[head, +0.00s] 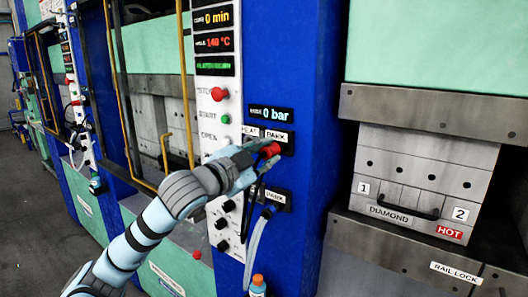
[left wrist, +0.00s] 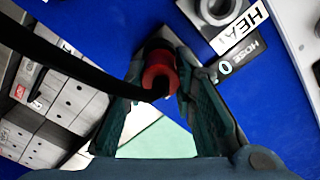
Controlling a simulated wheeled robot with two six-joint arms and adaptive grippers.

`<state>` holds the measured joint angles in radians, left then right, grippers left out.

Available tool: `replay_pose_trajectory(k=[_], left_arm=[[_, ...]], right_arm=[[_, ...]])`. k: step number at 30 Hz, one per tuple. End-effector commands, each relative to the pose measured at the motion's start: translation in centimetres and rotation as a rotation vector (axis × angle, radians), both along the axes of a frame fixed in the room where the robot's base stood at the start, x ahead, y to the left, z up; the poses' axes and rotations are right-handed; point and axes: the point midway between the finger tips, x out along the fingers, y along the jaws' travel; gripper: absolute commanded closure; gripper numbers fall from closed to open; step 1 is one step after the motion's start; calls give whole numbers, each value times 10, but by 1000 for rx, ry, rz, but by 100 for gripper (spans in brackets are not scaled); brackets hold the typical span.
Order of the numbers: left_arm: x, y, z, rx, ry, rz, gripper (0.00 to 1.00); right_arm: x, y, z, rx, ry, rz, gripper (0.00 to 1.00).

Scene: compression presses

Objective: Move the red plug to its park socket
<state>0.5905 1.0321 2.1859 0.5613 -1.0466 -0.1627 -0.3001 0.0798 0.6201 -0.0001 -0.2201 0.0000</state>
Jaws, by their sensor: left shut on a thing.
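The red plug (head: 271,149) is in my left gripper (head: 262,156), in front of the panel just below the upper PARK label (head: 277,136). In the left wrist view the red plug (left wrist: 158,74) sits between the two fingertips (left wrist: 160,85), which are shut on it. A black cable runs from the plug toward the upper left of that view. The park socket is hidden behind the plug and gripper, so I cannot tell whether the plug is seated. The HEAT label (head: 249,131) is to the left, and the HEAT socket (left wrist: 214,8) shows in the left wrist view. My right gripper is not in view.
A control column (head: 216,75) with buttons stands left. A drawer-like mould marked HOT (head: 450,232) is at right.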

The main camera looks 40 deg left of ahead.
Motion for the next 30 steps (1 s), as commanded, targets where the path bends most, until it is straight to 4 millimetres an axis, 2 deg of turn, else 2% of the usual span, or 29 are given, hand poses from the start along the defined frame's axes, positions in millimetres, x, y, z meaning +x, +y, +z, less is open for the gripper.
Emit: replay_pose_trajectory(k=[7, 8, 12, 26, 30], left_arm=[[4, 0, 1, -1, 1, 1, 100], [4, 0, 1, -1, 0, 1, 74], [4, 0, 0, 0, -1, 1, 52], [4, 0, 0, 0, 1, 1, 52], [-1, 0, -3, 3, -2, 1, 52]], right_arm=[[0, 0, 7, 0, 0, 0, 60], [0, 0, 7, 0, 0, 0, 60], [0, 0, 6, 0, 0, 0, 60], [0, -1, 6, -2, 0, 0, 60], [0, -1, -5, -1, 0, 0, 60]])
